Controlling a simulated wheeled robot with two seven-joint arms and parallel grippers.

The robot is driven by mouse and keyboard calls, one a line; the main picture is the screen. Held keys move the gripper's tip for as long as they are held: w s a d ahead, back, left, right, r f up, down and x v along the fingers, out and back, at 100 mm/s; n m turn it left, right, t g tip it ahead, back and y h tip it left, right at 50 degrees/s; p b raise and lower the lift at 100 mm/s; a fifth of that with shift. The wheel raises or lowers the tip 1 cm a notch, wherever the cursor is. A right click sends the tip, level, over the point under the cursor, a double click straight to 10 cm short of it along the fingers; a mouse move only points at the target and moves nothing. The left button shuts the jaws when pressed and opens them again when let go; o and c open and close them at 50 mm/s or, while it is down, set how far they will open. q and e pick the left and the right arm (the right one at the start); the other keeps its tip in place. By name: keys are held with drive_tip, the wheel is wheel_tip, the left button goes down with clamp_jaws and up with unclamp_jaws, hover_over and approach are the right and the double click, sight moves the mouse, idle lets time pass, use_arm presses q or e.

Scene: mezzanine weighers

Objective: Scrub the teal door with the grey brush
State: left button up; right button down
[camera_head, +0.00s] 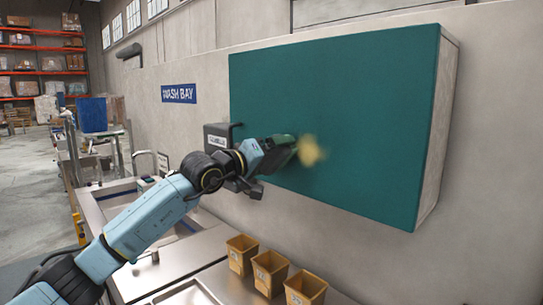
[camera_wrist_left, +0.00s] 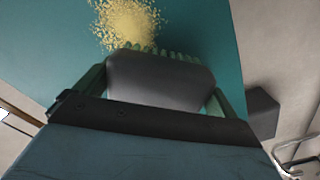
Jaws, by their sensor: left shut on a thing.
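The teal door (camera_head: 350,110) is the front of a wall-mounted cabinet in the head view, and it also fills the upper part of the left wrist view (camera_wrist_left: 205,30). A yellowish smudge (camera_head: 311,151) marks its lower left area; it looks speckled in the left wrist view (camera_wrist_left: 127,22). My left gripper (camera_head: 273,150) is shut on the grey brush (camera_wrist_left: 160,80), whose greenish bristles point at the door just beside the smudge. I cannot tell whether the bristles touch the door. My right gripper is not in view.
Several yellow bins (camera_head: 270,271) stand on the steel counter (camera_head: 190,252) below the door. A dark box (camera_head: 219,137) is on the wall behind my left wrist. A sink with a tap (camera_head: 145,156) and a blue WASH BAY sign (camera_head: 179,93) are to the left.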

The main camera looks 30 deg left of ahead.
use_arm(q)
drive_tip(key=shift+p+x, duration=0.3)
drive_tip(key=shift+x, duration=0.65)
idle(0.3)
